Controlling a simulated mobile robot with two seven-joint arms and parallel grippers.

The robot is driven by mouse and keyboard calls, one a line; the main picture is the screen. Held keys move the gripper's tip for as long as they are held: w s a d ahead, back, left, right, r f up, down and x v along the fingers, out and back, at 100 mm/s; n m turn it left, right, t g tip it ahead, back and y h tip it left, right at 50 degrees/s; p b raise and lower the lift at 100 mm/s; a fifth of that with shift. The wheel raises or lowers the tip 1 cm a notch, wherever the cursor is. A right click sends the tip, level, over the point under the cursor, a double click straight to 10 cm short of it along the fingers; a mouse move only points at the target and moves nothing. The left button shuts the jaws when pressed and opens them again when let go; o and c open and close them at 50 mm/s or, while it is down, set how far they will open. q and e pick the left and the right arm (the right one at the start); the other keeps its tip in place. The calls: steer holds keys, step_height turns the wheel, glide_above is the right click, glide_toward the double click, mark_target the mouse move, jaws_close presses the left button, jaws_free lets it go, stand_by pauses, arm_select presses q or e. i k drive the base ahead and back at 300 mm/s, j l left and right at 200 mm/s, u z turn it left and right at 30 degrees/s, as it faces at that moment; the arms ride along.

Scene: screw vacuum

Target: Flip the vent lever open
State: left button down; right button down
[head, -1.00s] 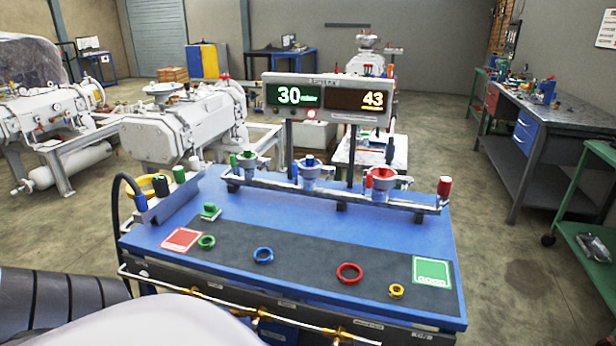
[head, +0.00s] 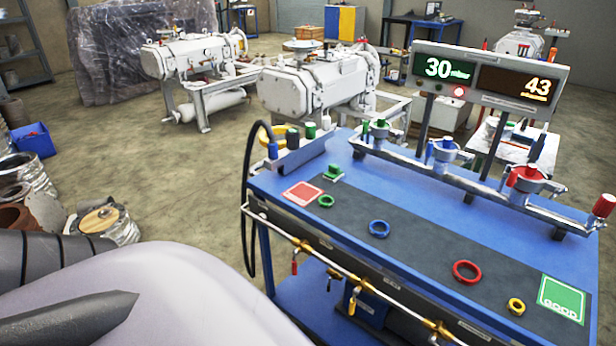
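A brass pipe with valves (head: 304,246) runs along the front edge of the blue workbench (head: 356,180). Small levers (head: 294,266) hang down from its left part. I cannot tell which of them is the vent lever, as the labels are too small to read. Neither gripper is in view. Dark parts of my own arm show at the lower left, well apart from the pipe.
A black hose (head: 248,200) loops at the bench's left end.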

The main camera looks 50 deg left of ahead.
mark_target(356, 291)
steer(key=u, duration=1.15)
steer(key=i+j+z, duration=0.1)
steer(key=j+z, duration=0.15)
steer(key=j, duration=0.5)
steer(key=j+z, duration=0.25)
steer(key=j, duration=0.55)
steer(key=j+z, duration=0.2)
steer(key=j, duration=0.55)
steer(key=k+j+z, duration=0.25)
steer(key=j, duration=0.5)
steer(key=i+j, duration=0.05)
steer(key=i, duration=0.05)
